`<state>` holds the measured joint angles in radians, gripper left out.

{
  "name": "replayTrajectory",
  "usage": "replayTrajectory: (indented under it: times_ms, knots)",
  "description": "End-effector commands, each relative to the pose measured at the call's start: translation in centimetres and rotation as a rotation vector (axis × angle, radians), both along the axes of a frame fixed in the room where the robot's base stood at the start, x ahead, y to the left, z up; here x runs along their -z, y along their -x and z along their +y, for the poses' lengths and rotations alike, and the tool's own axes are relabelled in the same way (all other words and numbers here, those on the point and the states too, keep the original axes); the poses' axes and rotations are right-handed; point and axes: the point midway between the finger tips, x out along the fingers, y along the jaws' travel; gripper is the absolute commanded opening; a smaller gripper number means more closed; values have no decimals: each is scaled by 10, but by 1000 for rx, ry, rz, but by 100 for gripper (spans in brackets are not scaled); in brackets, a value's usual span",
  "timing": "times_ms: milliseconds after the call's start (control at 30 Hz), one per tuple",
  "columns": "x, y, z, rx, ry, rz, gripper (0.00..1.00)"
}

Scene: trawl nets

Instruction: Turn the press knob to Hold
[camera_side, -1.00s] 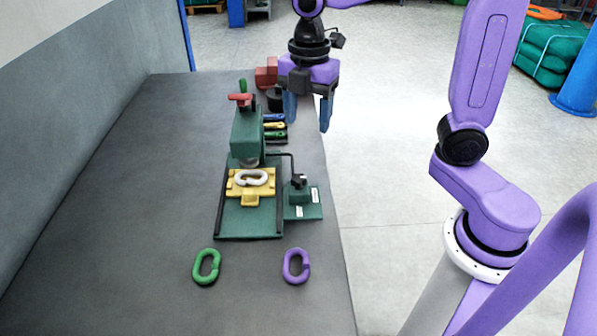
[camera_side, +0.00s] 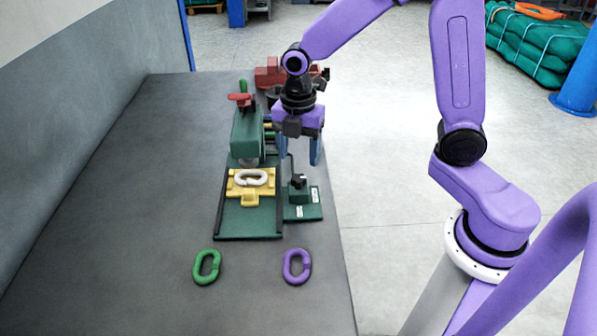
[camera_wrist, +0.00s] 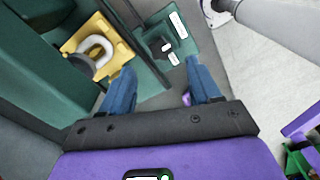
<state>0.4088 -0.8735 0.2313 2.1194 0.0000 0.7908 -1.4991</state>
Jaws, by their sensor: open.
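The press knob (camera_side: 298,182) is a small black knob on a green block, on a green plate at the right of the press. Two white labels on the plate are too small to read. In the wrist view the knob (camera_wrist: 165,47) lies ahead of the fingertips, roughly between their lines. My gripper (camera_side: 297,158) is open and empty, with blue fingers pointing down, above and slightly behind the knob and apart from it. Its fingers (camera_wrist: 158,70) also show in the wrist view. The green press (camera_side: 247,135) has a red handle on top.
A white link (camera_side: 251,178) sits on the yellow holder (camera_side: 250,198) under the press. A green link (camera_side: 207,267) and a purple link (camera_side: 297,266) lie in front. A thin black rod rises beside the knob. The table's left side is clear.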

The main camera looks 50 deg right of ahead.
Motion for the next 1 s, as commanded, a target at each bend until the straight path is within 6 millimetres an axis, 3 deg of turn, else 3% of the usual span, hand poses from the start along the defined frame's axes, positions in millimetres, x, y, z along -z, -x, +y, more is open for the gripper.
replayTrajectory:
  times_ms: [100,333,800,1000]
  knots:
    - [24,1,-1,0,3,6,63]
    - [53,1,-1,0,2,4,63]
    - [64,0,0,0,0,0,63]
    - [64,0,0,0,0,0,7]
